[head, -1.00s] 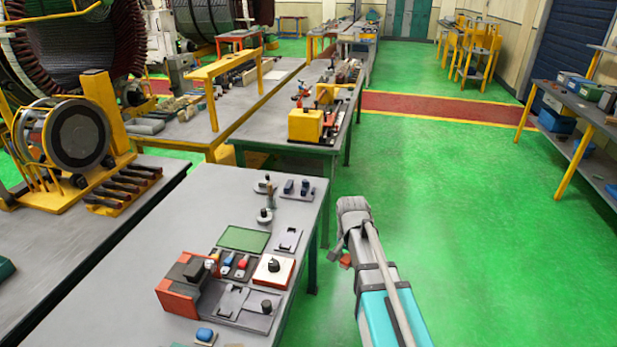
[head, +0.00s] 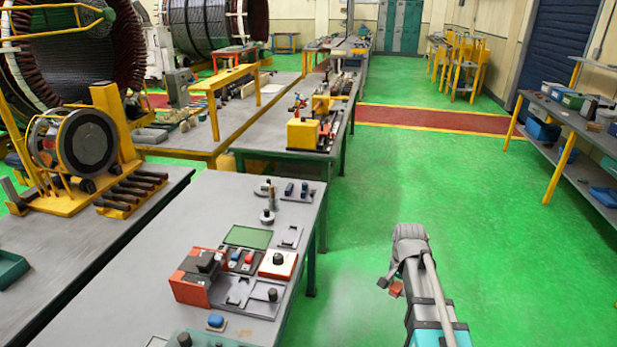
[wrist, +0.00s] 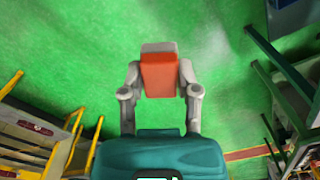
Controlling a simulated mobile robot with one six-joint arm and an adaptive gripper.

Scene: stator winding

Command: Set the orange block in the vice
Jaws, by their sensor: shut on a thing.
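The orange block (wrist: 158,76) is between the two fingers of my gripper (wrist: 159,84) in the wrist view, with green floor behind it. My gripper is shut on it. In the head view, a small part of the orange block (head: 396,289) shows beside the end of my arm, over the floor right of the near bench. My fingers are mostly hidden there. I cannot clearly make out the vice. A red and dark box-like fixture (head: 193,287) stands on the near bench (head: 150,270), and I cannot tell whether it is the vice.
The near bench also holds a green pad (head: 247,236), a knobbed white-topped box (head: 279,263) and small fittings. A second bench with a yellow block (head: 302,135) stands beyond. Shelves (head: 575,145) stand at the right. The green floor (head: 400,190) between is clear.

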